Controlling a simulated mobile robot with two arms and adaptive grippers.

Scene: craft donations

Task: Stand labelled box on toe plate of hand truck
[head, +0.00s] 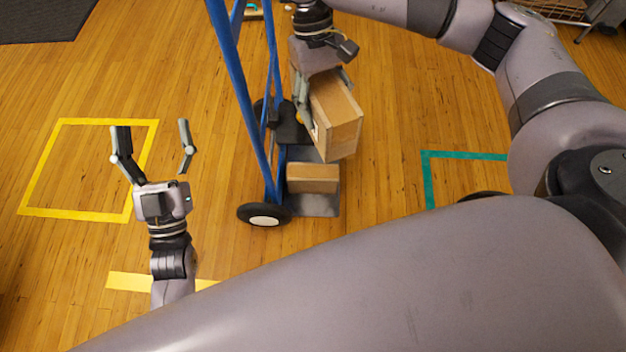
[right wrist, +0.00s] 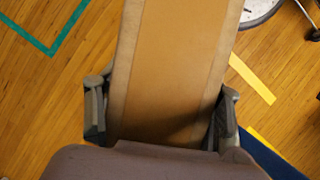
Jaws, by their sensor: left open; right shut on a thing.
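The blue hand truck (head: 228,75) stands upright in the middle of the head view, with its grey toe plate (head: 318,207) low on the right side. A small brown box (head: 312,179) sits on the plate. My right gripper (head: 325,92) is shut on a larger tan box (head: 345,118), which hangs tilted and appears to be above the plate. The held box also fills the middle of the right wrist view (right wrist: 175,65), between the fingers. My left gripper (head: 152,150) is open and empty, left of the hand truck.
A yellow tape square (head: 75,121) is on the wood floor at left, and a yellow strip (head: 128,281) lies nearer. A teal tape corner (head: 428,175) is at right. The hand truck's wheel (head: 264,215) stands close to the plate. A dark mat (head: 45,20) lies far left.

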